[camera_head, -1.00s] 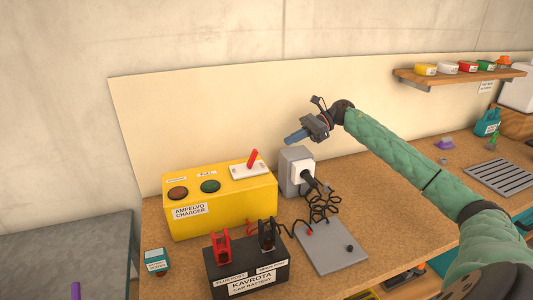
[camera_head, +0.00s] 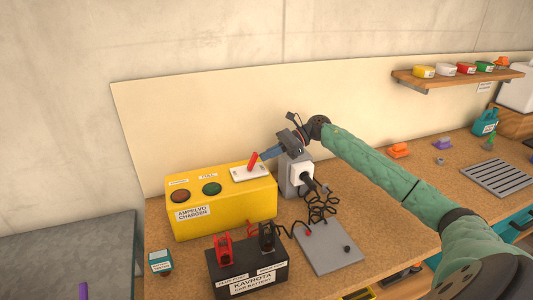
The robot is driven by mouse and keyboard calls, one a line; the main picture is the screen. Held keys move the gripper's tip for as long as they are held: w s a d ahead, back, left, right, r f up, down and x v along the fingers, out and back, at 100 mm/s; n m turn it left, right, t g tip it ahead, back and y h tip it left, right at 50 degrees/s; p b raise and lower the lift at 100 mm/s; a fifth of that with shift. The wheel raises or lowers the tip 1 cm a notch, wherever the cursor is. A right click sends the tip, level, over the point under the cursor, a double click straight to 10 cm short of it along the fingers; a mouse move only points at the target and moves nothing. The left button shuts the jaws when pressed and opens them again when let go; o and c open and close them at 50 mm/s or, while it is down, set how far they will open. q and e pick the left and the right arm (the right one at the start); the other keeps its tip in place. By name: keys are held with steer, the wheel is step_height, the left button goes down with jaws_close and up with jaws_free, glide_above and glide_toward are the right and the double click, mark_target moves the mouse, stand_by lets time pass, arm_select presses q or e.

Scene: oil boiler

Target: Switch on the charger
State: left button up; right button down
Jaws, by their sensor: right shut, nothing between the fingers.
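The yellow charger (camera_head: 240,213) stands on the workbench, labelled AMPELVO CHARGER. Its top has a dark red round lamp or button (camera_head: 180,196), a green one (camera_head: 212,188) and a red lever switch (camera_head: 253,162) on a white plate (camera_head: 250,173). The lever is tilted to the right. My left gripper is not in view.
A black car battery (camera_head: 247,277) with a red clamp (camera_head: 224,248) and a black clamp (camera_head: 266,237) stands in front of the charger. A grey socket box with a plug (camera_head: 300,174) is to the right, beside a grey plate (camera_head: 328,248) and cables.

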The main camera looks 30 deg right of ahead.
mark_target(255, 153)
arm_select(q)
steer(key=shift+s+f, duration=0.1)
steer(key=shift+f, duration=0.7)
arm_select(e)
steer(key=shift+w+a+f, duration=0.1)
steer(key=shift+a, duration=0.25)
